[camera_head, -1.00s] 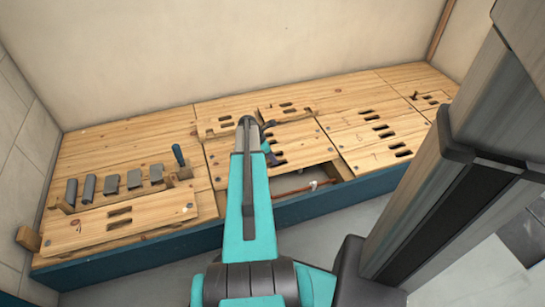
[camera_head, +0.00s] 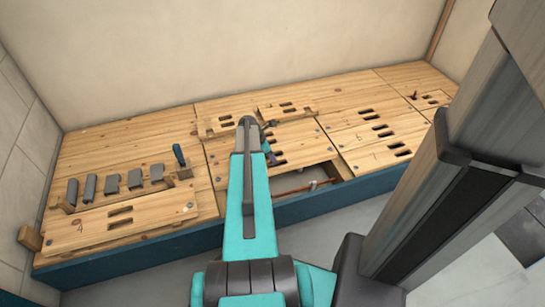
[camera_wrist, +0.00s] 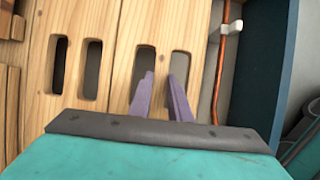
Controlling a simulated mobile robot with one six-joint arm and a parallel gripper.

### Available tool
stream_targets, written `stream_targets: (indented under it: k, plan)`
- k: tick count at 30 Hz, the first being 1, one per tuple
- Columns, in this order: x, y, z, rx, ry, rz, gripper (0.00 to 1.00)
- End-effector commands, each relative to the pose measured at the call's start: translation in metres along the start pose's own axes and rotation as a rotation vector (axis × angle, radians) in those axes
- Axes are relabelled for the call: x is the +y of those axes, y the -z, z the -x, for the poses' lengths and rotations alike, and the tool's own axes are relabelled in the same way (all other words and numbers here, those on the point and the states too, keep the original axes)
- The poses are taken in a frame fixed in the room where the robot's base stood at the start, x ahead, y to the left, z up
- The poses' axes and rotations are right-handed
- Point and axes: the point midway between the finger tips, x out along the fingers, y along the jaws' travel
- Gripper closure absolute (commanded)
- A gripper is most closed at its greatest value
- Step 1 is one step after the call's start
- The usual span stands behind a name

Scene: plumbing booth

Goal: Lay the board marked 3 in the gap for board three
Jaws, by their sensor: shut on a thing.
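My gripper (camera_head: 268,145) is over the middle of the wooden deck, at a slotted board (camera_head: 308,150). In the wrist view, its two purple fingers (camera_wrist: 160,80) go down into two slots of this board (camera_wrist: 196,62) and are shut on the wood between them. I cannot read a number on the held board. An open gap (camera_head: 318,174) lies along the board's front side, with a copper pipe (camera_wrist: 221,80) showing in it. How high the board is above the gap is unclear. My arm hides part of the deck.
Another slotted board (camera_wrist: 76,30) lies beside the held one. At the front left lies a loose slotted board (camera_head: 150,215), near several grey pieces (camera_head: 112,184) and a blue-handled tool (camera_head: 180,157). Slotted boards (camera_head: 372,155) cover the right side. A wall stands behind.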

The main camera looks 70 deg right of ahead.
Motion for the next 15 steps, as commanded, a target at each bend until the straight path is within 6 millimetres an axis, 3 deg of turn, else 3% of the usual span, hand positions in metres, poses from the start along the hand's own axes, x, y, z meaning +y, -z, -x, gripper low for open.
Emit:
stream_targets:
  k: [7, 8, 11, 15]
  plan:
    - [0.0007, 0.0002, -0.0015, -0.002, -0.001, 0.000, 1.00]
    - [0.0007, 0.0003, -0.0017, -0.002, -0.002, 0.000, 0.81]
    - [0.0005, 0.0006, -0.0018, -0.001, -0.001, 0.000, 0.65]
    - [0.0003, 0.0009, -0.0022, -0.001, -0.001, 0.000, 0.61]
